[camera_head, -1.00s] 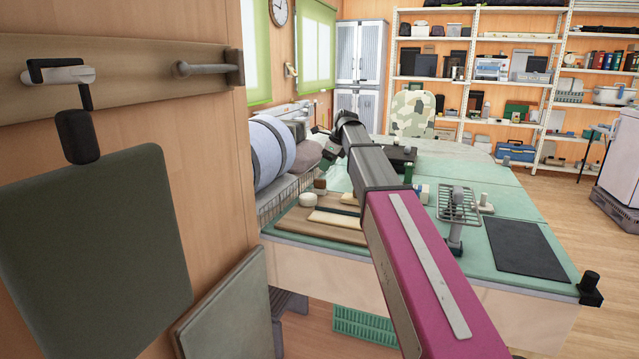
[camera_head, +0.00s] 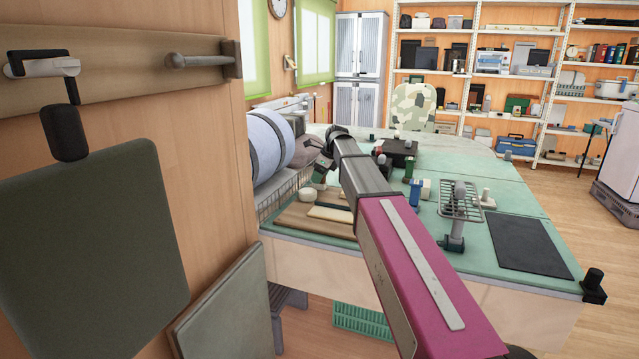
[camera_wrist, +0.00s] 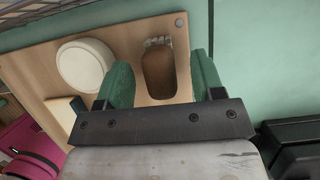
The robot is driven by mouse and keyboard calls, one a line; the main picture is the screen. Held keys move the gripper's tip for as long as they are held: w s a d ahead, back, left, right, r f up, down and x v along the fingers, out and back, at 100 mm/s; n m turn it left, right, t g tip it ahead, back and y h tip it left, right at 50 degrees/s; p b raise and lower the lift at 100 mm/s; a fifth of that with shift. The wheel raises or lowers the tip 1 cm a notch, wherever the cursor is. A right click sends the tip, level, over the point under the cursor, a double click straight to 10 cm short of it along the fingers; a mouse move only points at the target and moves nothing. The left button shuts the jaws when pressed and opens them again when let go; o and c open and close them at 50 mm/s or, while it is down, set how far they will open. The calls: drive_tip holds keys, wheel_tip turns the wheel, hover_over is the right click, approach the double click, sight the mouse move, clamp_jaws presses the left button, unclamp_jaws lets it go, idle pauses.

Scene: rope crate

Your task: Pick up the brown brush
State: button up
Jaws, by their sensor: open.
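The brown brush (camera_wrist: 158,76) lies on a light wooden board (camera_wrist: 128,35) in the wrist view, its pale bristle end toward the top. My gripper (camera_wrist: 162,60) is open, with one green finger on each side of the brush in the picture. A gap shows between the brush and each finger; I cannot tell how far above the board the fingertips are. In the head view my gripper (camera_head: 320,180) is over the board (camera_head: 285,217) at the table's left end, and it hides the brush there.
A round white object (camera_wrist: 84,65) lies on the board left of the brush. A wire basket (camera_head: 283,187) borders the table's left side. A wire rack (camera_head: 460,208) and a dark mat (camera_head: 528,245) are farther right on the green tabletop (camera_head: 430,240).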

drive_tip(key=shift+x, duration=1.15)
drive_tip(key=c, duration=1.1)
drive_tip(key=shift+r, duration=0.1)
wheel_tip(320, 180, up, 18)
drive_tip(key=shift+f, duration=0.1)
drive_tip(key=shift+o, duration=0.9)
